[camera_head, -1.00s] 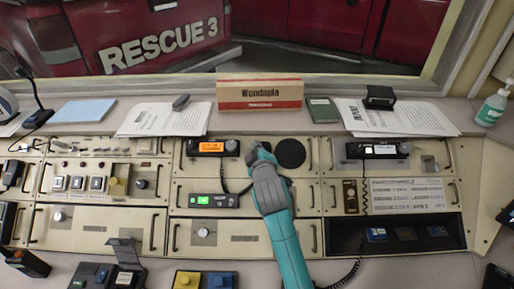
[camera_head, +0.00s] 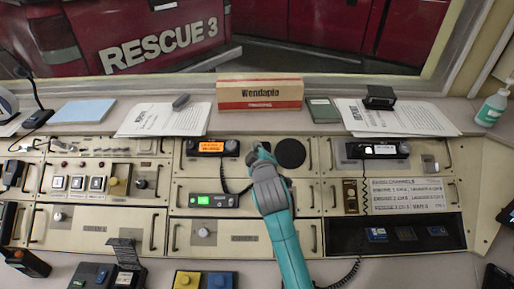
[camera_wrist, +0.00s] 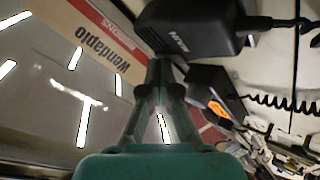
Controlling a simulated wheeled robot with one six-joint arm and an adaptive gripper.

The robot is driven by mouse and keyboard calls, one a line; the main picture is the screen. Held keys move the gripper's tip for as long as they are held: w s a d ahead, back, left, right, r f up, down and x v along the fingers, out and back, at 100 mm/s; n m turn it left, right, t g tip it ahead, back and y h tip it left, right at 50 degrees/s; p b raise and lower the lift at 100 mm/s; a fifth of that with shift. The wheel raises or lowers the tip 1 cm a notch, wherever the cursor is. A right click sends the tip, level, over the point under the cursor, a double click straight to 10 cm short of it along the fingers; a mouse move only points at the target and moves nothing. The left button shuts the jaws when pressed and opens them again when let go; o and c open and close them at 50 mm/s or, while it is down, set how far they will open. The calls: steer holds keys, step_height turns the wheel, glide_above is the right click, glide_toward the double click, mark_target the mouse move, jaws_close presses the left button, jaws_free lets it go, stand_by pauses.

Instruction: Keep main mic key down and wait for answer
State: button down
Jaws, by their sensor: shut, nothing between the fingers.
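The main mic (camera_wrist: 195,28) is a black block with a white label, at the top of the wrist view. In the head view my gripper (camera_head: 262,150) mostly hides it, beside the radio with the orange display (camera_head: 211,147). My gripper (camera_wrist: 166,68) is shut, with its fingertips together at the mic's lower edge. They look to be against the mic or very close to it. The key itself is hidden, so I cannot tell whether it is down. The orange display also shows in the wrist view (camera_wrist: 220,109).
A "Wendaplo" box (camera_head: 260,95) stands on the ledge behind the console. A round black disc (camera_head: 291,153) lies just right of my gripper. A radio with a green display (camera_head: 213,200) sits below left, and a coiled cord (camera_wrist: 270,99) runs near the mic.

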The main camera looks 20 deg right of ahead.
stand_by(0.4)
steer(key=shift+s+a+r, duration=0.15)
steer(key=shift+s+r, duration=0.25)
steer(key=shift+r, duration=0.25)
steer(key=shift+s+a+r, duration=0.15)
steer(key=shift+s+r, duration=0.3)
steer(key=shift+r, duration=0.25)
steer(key=shift+s+a+r, duration=0.1)
steer(key=shift+s+r, duration=0.3)
steer(key=shift+r, duration=0.3)
steer(key=shift+s+a+r, duration=0.15)
steer(key=shift+s+r, duration=0.3)
steer(key=shift+r, duration=0.25)
